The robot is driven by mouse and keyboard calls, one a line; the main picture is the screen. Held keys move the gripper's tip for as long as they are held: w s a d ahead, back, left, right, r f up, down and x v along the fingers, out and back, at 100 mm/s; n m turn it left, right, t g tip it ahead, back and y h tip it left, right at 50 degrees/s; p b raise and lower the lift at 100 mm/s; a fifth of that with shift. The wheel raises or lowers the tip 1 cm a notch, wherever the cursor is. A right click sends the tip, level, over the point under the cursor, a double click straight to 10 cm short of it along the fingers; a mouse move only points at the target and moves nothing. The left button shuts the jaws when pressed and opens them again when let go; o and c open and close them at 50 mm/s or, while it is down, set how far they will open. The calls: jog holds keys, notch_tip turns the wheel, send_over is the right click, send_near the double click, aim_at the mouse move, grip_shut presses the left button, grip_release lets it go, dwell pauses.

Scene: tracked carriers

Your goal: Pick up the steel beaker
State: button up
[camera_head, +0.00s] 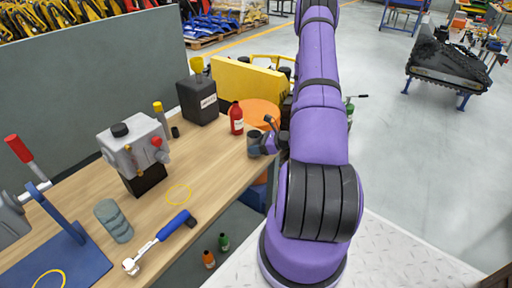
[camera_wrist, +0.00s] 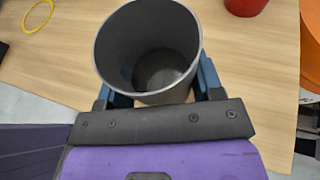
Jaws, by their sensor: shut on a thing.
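The steel beaker (camera_wrist: 150,50) is a grey, open-topped cylinder. In the wrist view I look down into it, and it appears empty inside. My gripper (camera_wrist: 155,85) is shut on it, with one blue finger at each side of its wall. In the head view the beaker (camera_head: 254,145) is at the right edge of the wooden bench, with my gripper (camera_head: 268,143) at its right side. The arm hides part of the gripper there. I cannot tell whether the beaker's base touches the bench.
A red bottle (camera_head: 236,118) stands just behind the beaker. A black canister (camera_head: 198,98), a grey valve block (camera_head: 137,155) and a blue-handled tool (camera_head: 160,240) are on the wooden bench (camera_head: 215,165). An orange round top (camera_head: 259,110) is beyond the bench edge. Bare bench lies left of the beaker.

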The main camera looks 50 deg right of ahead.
jog(key=shift+r, duration=0.8)
jog(key=s+r, duration=0.2)
jog(key=s, duration=1.3)
jog(key=shift+s+a, duration=0.15)
